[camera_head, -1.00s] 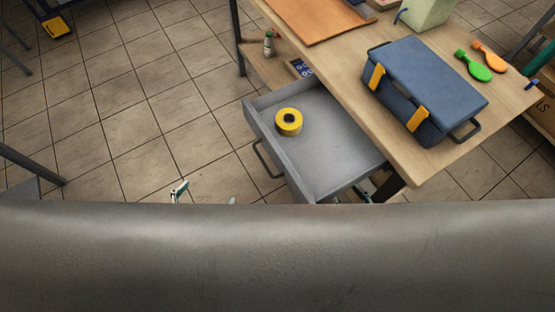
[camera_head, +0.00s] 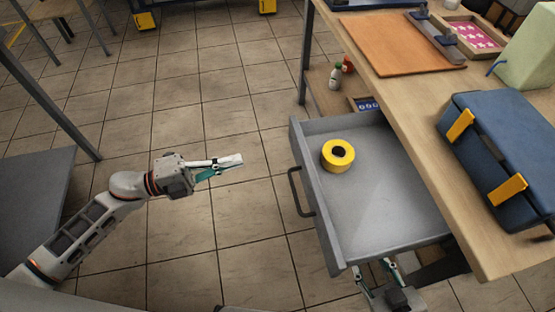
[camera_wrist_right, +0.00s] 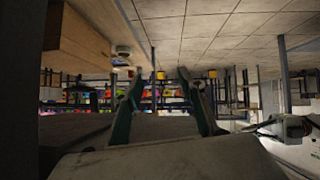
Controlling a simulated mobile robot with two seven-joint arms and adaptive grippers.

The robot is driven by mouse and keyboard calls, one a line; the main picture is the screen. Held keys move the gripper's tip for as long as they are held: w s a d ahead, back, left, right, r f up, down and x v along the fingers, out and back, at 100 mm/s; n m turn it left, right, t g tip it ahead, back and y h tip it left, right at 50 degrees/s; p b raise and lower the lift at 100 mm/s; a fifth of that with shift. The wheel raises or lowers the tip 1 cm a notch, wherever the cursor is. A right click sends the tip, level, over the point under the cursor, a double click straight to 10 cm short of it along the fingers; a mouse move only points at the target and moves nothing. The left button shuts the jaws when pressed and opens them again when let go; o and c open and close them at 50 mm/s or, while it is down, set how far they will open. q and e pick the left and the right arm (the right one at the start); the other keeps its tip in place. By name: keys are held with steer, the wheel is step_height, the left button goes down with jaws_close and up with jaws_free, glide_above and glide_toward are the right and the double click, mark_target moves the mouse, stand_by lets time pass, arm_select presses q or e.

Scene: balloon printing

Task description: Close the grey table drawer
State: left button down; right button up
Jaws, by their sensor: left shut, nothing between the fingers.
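The grey table drawer (camera_head: 385,205) is pulled out to the left from under the wooden table. Its dark handle (camera_head: 297,192) is on its left front panel. A yellow tape roll (camera_head: 329,160) lies inside. My left gripper (camera_head: 236,161) is shut and empty, left of the handle and apart from it, pointing right. My right gripper (camera_head: 374,268) is below the drawer's near side in the picture, with its fingers apart and nothing visible between them. Its two fingers also show spread in the right wrist view (camera_wrist_right: 162,88).
The wooden table (camera_head: 413,110) carries a blue toolbox (camera_head: 520,130) and an orange-brown board (camera_head: 400,43). Small bottles (camera_head: 335,80) stand on a lower shelf behind the drawer. A grey surface (camera_head: 35,195) lies at far left.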

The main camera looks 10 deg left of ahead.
arm_select(q)
steer(key=f+m+g, duration=0.1)
steer(key=m, duration=0.1)
glide_toward(297, 155)
steer(key=x, duration=0.6)
steer(key=shift+d+r, duration=0.15)
steer(key=shift+d, duration=0.3)
